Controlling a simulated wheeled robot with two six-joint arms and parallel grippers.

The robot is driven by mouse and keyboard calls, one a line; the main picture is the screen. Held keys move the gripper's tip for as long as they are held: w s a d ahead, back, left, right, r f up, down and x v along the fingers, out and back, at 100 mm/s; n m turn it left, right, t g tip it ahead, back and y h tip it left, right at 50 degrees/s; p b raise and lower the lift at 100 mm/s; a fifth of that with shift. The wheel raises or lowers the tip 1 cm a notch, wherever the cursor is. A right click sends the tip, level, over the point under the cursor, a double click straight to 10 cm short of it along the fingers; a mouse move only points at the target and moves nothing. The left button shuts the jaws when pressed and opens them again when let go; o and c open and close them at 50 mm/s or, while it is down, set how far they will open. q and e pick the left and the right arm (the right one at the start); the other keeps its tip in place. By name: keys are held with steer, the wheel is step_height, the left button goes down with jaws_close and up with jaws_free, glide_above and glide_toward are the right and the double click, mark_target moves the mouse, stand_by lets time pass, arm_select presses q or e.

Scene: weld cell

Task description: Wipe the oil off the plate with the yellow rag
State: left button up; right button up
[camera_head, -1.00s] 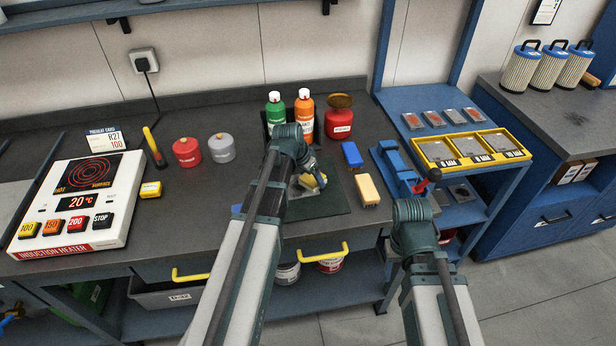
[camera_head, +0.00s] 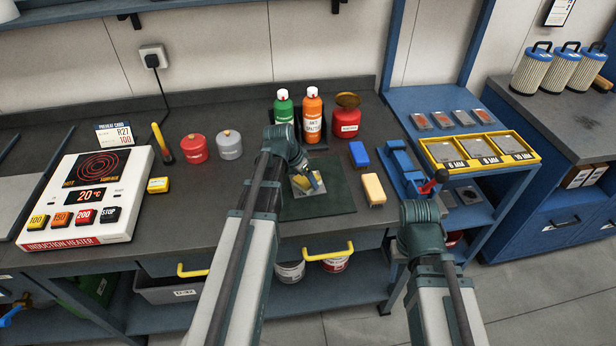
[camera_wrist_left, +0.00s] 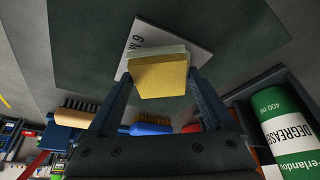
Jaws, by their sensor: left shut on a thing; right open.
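My left gripper (camera_head: 311,181) is shut on the yellow rag, which shows as a thick folded pad (camera_wrist_left: 160,77) between the two fingers in the left wrist view. The rag is over the pale grey plate (camera_wrist_left: 150,34), covering part of it; I cannot tell whether it touches. The plate carries dark lettering and lies on a dark green mat (camera_head: 335,200). In the head view the wrist and fingers hide much of the plate. No oil can be made out. My right arm's wrist shows at the lower right, but its fingers are hidden.
Green (camera_head: 284,108) and orange (camera_head: 312,118) bottles and a red can (camera_head: 346,124) stand behind.

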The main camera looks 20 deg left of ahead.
mark_target(294, 180)
arm_select(q)
steer(key=shift+s+a, duration=0.55)
steer(key=shift+a, duration=0.25)
steer(key=shift+s+a, duration=0.5)
steer(key=shift+a, duration=0.25)
step_height(294, 180, up, 6)
steer(key=p, duration=0.6)
steer(key=shift+w+d, duration=0.1)
step_height(294, 180, up, 3)
steer(key=p, duration=0.3)
